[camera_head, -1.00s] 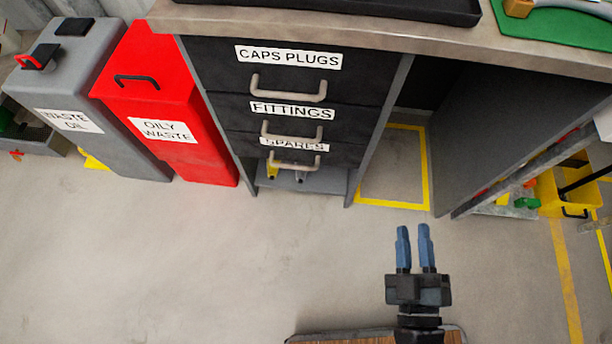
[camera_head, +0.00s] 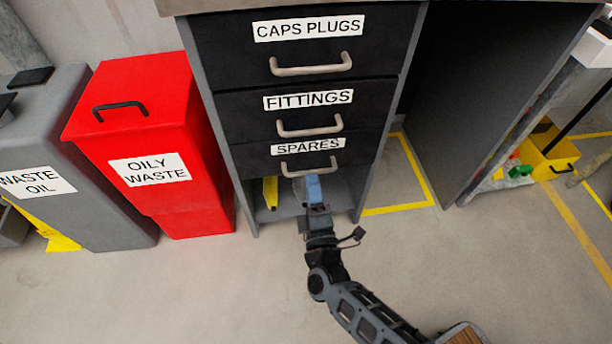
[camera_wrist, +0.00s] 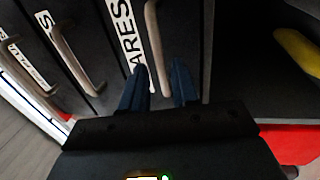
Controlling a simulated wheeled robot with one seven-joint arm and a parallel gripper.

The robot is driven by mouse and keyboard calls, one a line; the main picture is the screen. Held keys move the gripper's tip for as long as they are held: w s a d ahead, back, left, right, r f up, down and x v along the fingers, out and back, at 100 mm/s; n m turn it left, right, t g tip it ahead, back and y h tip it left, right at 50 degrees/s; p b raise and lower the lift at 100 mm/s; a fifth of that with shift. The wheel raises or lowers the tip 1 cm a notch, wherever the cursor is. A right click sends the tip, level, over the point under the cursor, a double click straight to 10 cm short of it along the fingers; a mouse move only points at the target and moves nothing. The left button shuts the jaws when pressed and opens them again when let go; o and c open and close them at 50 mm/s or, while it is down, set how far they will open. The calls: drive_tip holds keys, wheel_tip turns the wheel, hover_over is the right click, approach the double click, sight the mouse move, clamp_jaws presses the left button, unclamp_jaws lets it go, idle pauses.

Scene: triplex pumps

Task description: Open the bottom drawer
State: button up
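The bottom drawer, labelled SPARES (camera_head: 318,159), is the lowest of three black drawers, and it looks shut. Its pale bar handle (camera_head: 308,173) runs across the front below the label. My gripper (camera_head: 313,182) is just in front of and below this handle. In the wrist view the handle (camera_wrist: 152,45) reaches into the gap between the two blue fingers of my gripper (camera_wrist: 158,78). The fingers are apart, one on each side of the handle's line. I cannot tell how deep the handle sits between them or whether they touch it.
The CAPS PLUGS drawer (camera_head: 235,50) and FITTINGS drawer (camera_head: 240,104) are above, both shut. Below is an open recess with a yellow object (camera_head: 270,192). A red oily waste bin (camera_head: 150,110) stands left of the cabinet. Open floor (camera_head: 230,290) lies in front.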

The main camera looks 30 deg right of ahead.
sight(311, 171)
drive_tip(key=shift+b+x, duration=0.45)
drive_tip(key=shift+x, duration=1.65)
drive_tip(key=shift+c, duration=0.2)
clamp_jaws()
